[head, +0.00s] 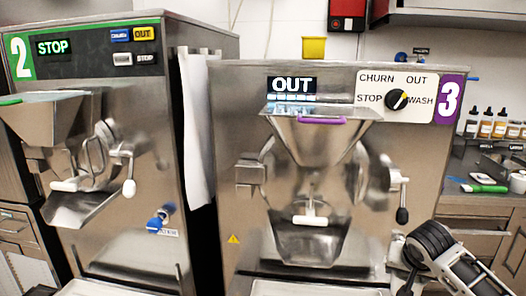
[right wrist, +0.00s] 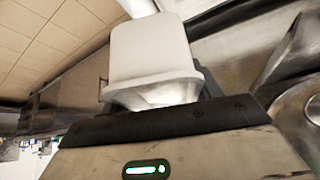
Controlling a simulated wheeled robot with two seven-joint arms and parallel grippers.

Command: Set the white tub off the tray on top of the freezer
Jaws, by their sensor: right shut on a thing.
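The white tub (right wrist: 152,52) fills the upper middle of the right wrist view. That picture is rolled over, so the tub's wide rim points down in it, and a pale mound shows at its mouth. My right gripper (head: 406,275) is low at the right front of freezer 3 (head: 232,190) and is shut on the tub. The tub is not visible in the head view. A pale tray (head: 315,289) shows only its back part below the freezer's spout. I cannot tell whether the tub touches it. Freezer 3's flat top (head: 345,64) is in view. My left gripper is not in view.
A black-knobbed lever (head: 402,214) sticks out above my right gripper. Freezer 2 (head: 130,90) stands at left.

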